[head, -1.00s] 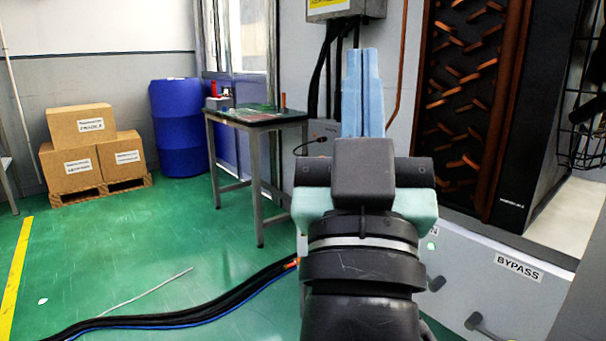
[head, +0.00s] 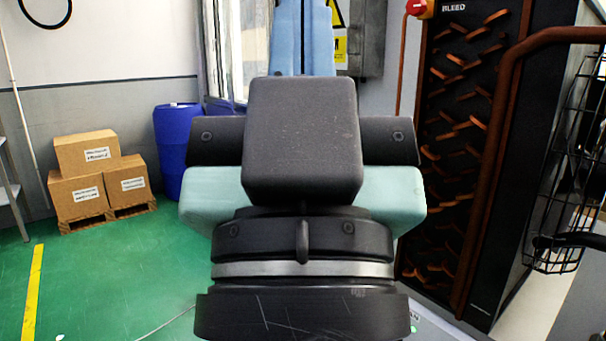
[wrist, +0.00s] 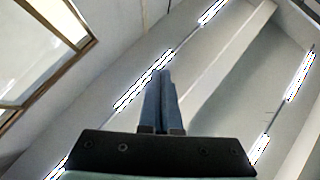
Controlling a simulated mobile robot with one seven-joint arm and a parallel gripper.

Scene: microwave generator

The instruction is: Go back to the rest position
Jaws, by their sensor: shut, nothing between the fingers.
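My gripper (head: 303,35) stands upright in the upper middle of the head view, its two light-blue fingers side by side, shut and empty. The black and pale-green wrist body below it fills the centre of that view. In the wrist view the blue fingers (wrist: 163,95) lie together and point up toward the ceiling and its lights. Nothing is held, and nothing touches the fingers. The finger tips are cut off by the top edge of the head view.
Cardboard boxes (head: 86,155) on a pallet and a blue barrel (head: 178,140) stand at the left. A dark cabinet with copper-coloured fins (head: 465,130) and a wire basket (head: 575,170) are at the right. Green floor (head: 110,270) is clear at lower left.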

